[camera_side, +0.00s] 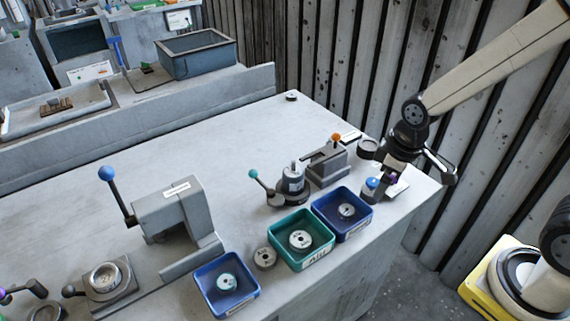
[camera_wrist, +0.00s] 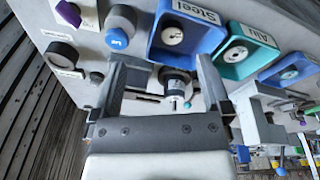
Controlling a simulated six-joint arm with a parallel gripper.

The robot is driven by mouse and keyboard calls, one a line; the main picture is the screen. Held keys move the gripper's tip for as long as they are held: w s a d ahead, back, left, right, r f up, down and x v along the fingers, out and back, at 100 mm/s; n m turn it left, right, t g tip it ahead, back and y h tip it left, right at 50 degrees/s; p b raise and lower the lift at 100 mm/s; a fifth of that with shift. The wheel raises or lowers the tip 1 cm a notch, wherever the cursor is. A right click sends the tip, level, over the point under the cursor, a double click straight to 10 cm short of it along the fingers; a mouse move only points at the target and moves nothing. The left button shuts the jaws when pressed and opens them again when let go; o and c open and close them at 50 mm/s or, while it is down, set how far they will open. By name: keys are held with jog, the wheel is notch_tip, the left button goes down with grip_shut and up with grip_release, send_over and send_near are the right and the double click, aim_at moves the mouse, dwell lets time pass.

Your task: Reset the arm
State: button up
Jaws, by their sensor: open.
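My gripper (camera_side: 398,152) is at the right end of the grey workbench in the side view, above the bench top; its fingertips are hard to make out there. In the wrist view my gripper (camera_wrist: 166,82) shows two fingers spread apart with nothing held between them. A dark cylindrical fixture (camera_wrist: 177,84) shows in the gap, beyond the fingers. My arm comes in from the upper right in the side view.
A blue tray labelled Steel (camera_wrist: 188,30), a teal tray labelled Alu (camera_wrist: 262,52) and another blue tray (camera_side: 252,300) each hold a round part. A blue-topped cylinder (camera_side: 370,190) stands near my gripper. A lever press (camera_side: 172,213) stands left. The bench's back middle is clear.

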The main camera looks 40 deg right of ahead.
jog(key=s+m, duration=0.1)
jog(key=m, duration=0.1)
jog(key=s+d+m, duration=0.1)
jog(key=m, duration=0.1)
jog(key=shift+s+f+m+t, duration=0.1)
jog(key=shift+s+m+t, duration=0.05)
jog(key=shift+m+t, duration=0.2)
dwell(1.6)
